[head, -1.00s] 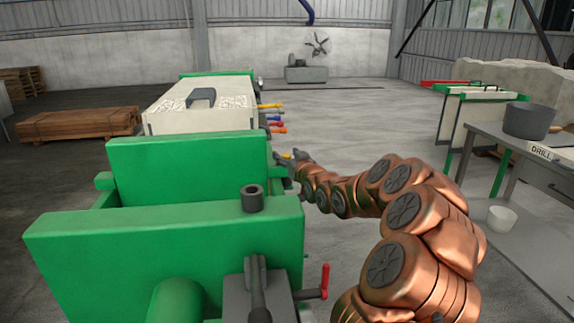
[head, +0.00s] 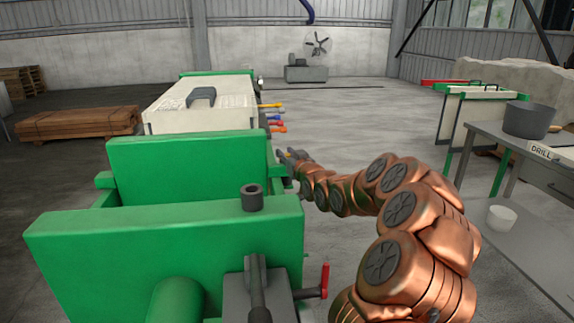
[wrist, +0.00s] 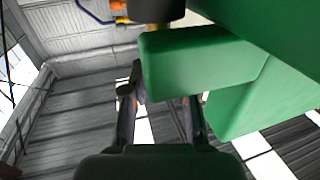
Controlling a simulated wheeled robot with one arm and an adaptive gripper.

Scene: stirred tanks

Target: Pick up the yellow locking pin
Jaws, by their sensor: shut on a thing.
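My gripper (head: 289,156) is at the right side of the green frame, near the end of its rear plate (head: 188,168). A small bit of yellow, the locking pin (head: 281,154), shows at the fingertips in the head view. The jaws are shut on it, though the grip itself is mostly hidden. In the wrist view my two dark fingers (wrist: 162,95) stand apart, with a green block (wrist: 195,58) just beyond them. A small yellow piece (wrist: 122,20) shows at the top beside a dark cylinder.
Several coloured handles stick out of the white tank (head: 200,105) farther back. A grey bench (head: 515,140) with a pot (head: 528,120) stands right. The middle floor is clear.

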